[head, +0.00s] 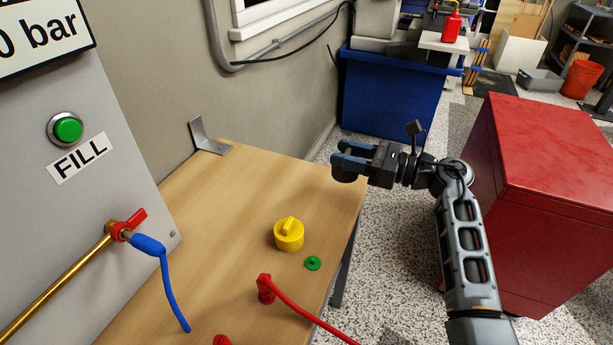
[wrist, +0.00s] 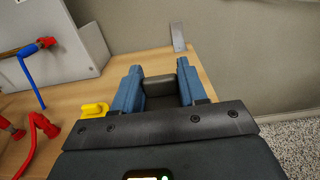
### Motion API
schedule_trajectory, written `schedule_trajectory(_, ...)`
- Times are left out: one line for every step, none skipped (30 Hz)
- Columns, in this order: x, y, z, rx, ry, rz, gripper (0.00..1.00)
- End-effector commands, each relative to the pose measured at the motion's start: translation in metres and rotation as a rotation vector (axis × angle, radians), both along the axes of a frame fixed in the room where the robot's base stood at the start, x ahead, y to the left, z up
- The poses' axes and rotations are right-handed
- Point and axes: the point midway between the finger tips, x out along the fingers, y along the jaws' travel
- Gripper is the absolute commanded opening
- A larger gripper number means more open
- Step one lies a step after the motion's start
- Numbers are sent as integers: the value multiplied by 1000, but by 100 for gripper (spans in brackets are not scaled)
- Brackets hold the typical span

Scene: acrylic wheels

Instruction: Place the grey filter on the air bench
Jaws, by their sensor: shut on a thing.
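The grey filter shows as a dark grey piece (wrist: 158,86) between my fingers in the wrist view, and its dark lower part (head: 343,175) hangs below the blue fingers in the head view. My gripper (head: 348,155) is shut on it. The air bench (head: 210,215) is a wooden-topped table at the left of the head view. My gripper and the filter appear near the bench's far right corner. The filter seems held above the bench top; the exact gap is hard to tell. Most of the filter is hidden by the fingers.
On the bench are a yellow knobbed part (head: 289,236), a green disc (head: 313,263), a red fitting with hose (head: 265,288), a metal bracket (head: 210,138) and a FILL panel (head: 70,200). A red cabinet (head: 550,150) stands right. The middle of the bench is clear.

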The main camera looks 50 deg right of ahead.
Motion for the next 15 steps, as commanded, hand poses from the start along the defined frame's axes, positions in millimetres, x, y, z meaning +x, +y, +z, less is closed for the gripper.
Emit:
schedule_trajectory(11,3,-6,3,1,2,12)
schedule_trajectory(17,5,-10,3,1,3,12)
schedule_trajectory(24,7,-15,2,2,2,12)
schedule_trajectory(30,9,-19,3,1,2,12)
schedule_trajectory(36,11,-22,2,1,3,12)
schedule_trajectory(42,13,-26,2,2,1,12)
schedule_trajectory(47,14,-29,2,2,2,12)
schedule_trajectory(51,15,-32,2,2,2,12)
schedule_trajectory(55,16,-34,1,1,0,12)
schedule_trajectory(57,17,-36,1,1,0,12)
schedule_trajectory(60,18,-37,1,1,1,12)
schedule_trajectory(62,18,-38,1,1,0,12)
schedule_trajectory(63,18,-39,1,1,0,12)
schedule_trajectory(63,18,-41,1,1,-1,12)
schedule_trajectory(64,18,-44,1,1,-2,12)
